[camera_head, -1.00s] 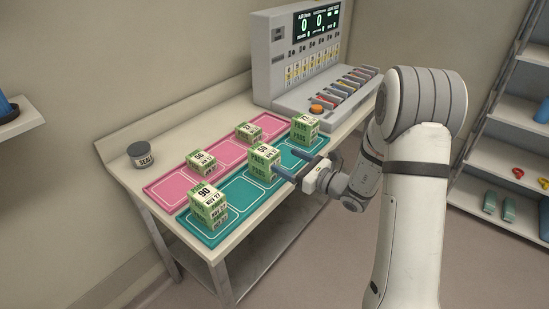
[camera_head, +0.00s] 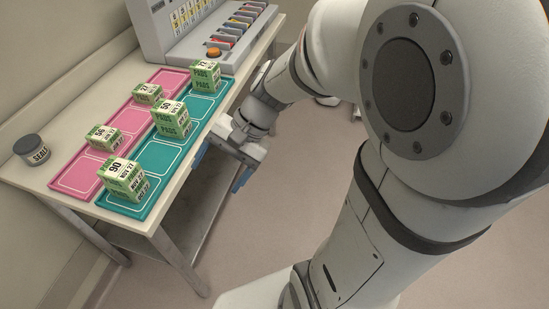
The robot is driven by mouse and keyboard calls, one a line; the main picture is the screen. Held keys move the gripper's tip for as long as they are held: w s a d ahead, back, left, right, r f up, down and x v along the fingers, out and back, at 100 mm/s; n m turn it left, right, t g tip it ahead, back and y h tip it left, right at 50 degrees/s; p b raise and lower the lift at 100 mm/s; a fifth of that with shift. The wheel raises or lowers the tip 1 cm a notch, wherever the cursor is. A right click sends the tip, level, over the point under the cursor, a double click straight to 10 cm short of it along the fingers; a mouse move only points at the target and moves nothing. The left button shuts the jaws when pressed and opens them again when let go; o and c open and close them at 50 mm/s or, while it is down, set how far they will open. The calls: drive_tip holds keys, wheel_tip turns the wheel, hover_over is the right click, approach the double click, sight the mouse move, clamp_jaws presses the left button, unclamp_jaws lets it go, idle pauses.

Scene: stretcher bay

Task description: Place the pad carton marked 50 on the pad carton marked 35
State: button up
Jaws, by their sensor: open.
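The pad carton marked 50 (camera_head: 169,107) is green and white and sits upright on top of another pad carton (camera_head: 174,128) in the teal tray. The lower carton's top is covered, so its number is hidden; I cannot read a 35 anywhere. My gripper (camera_head: 221,166) is open and empty, off the table's front edge, with blue fingers apart. It is clear of the stack, to its lower right.
The teal tray (camera_head: 159,156) also holds a carton stack marked 90 (camera_head: 122,172) and a far stack (camera_head: 205,72). The pink tray (camera_head: 75,180) holds a carton marked 56 (camera_head: 104,136) and another (camera_head: 148,92). A seals jar (camera_head: 32,149) and console (camera_head: 190,25) stand nearby.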

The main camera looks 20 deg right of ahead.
drive_tip(key=s+d+r+n+t+h, duration=0.3)
drive_tip(key=d+n+h, duration=0.4)
drive_tip(key=d, duration=0.3)
drive_tip(key=shift+s+t, duration=0.3)
drive_tip(key=shift+s, duration=0.35)
